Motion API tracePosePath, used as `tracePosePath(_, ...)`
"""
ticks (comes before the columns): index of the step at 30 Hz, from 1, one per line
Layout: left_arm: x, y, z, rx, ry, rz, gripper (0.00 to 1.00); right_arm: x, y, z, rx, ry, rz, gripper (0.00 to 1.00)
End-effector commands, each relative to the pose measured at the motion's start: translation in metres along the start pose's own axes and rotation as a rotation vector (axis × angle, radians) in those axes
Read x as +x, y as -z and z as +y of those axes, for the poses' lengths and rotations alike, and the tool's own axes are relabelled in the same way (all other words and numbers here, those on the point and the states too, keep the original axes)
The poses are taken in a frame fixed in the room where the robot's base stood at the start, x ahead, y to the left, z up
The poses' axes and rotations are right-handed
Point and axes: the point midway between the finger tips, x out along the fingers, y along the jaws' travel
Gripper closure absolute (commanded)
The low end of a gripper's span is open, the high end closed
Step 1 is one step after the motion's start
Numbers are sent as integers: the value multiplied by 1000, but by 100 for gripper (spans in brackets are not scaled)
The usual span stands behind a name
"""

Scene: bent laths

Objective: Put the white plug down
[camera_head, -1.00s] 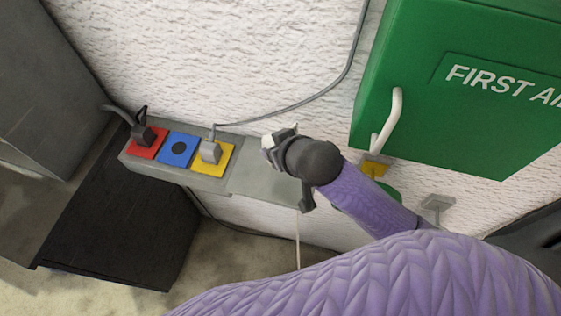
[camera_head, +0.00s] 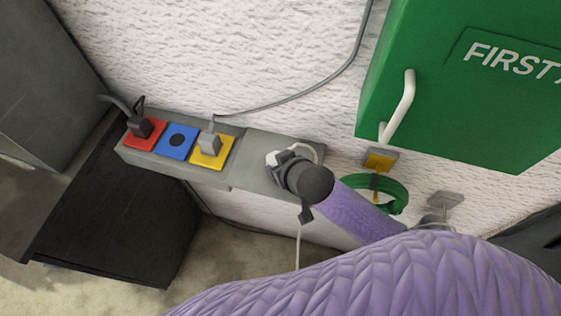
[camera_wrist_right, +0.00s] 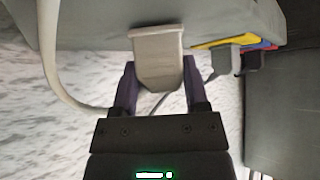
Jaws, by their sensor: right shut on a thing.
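The white plug (camera_wrist_right: 158,58) sits between the two fingers of my right gripper (camera_wrist_right: 156,88) in the right wrist view, right by the grey ledge's surface. I cannot tell whether it touches the ledge. In the head view my right gripper (camera_head: 283,165) is over the bare right part of the grey ledge (camera_head: 255,150), mostly hiding the plug. The plug's white cord (camera_head: 298,245) hangs down past the ledge's front. My left gripper is not in view.
On the ledge's left, a black plug (camera_head: 141,126) stands on the red socket, the blue socket (camera_head: 178,141) is empty, and a grey plug (camera_head: 209,143) stands on the yellow one. A green first aid cabinet (camera_head: 440,110) and green coil (camera_head: 395,190) are at right.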

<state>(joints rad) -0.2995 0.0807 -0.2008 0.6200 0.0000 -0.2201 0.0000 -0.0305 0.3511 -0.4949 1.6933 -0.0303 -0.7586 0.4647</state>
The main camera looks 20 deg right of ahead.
Motion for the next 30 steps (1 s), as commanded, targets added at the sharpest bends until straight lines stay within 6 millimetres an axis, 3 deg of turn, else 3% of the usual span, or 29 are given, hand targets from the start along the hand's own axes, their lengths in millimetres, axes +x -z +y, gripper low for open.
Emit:
tracePosePath(5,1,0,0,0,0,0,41,2,-2,0,0,0,1,100)
tracePosePath(6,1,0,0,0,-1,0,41,2,-2,0,0,0,1,34)
tracePosePath(10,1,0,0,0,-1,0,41,2,-2,0,0,0,1,7)
tracePosePath(18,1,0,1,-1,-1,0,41,1,-1,0,1,0,1,7)
tracePosePath(22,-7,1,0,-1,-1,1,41,-8,9,0,1,1,3,7)
tracePosePath(30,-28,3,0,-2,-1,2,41,-76,9,0,2,2,0,7)
